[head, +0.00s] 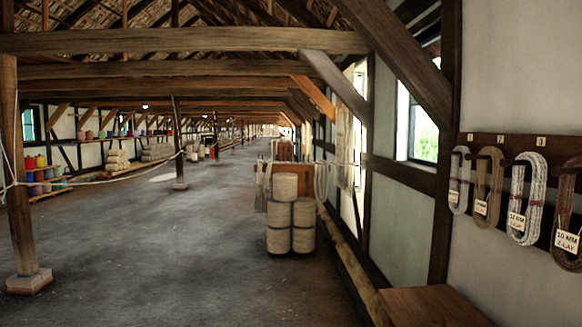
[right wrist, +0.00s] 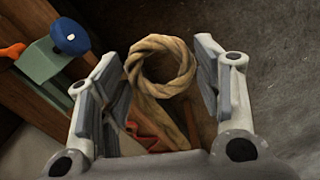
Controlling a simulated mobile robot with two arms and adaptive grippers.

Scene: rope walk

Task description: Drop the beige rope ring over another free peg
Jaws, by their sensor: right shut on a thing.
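The beige rope ring (right wrist: 160,43) shows in the right wrist view, a thick twisted loop with a rope-like length trailing below it. My right gripper (right wrist: 160,66) is shut on the ring, with one finger on each side of it. No free peg can be made out clearly in either view. Neither gripper shows in the head view.
In the right wrist view, a green block (right wrist: 50,62) with a blue knob (right wrist: 69,36) sits on wood at left; a red zigzag part (right wrist: 148,135) lies below the ring. In the head view, stacked rope spools (head: 279,215) stand mid-floor, a wooden top (head: 430,304) is at lower right, and open floor is left.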

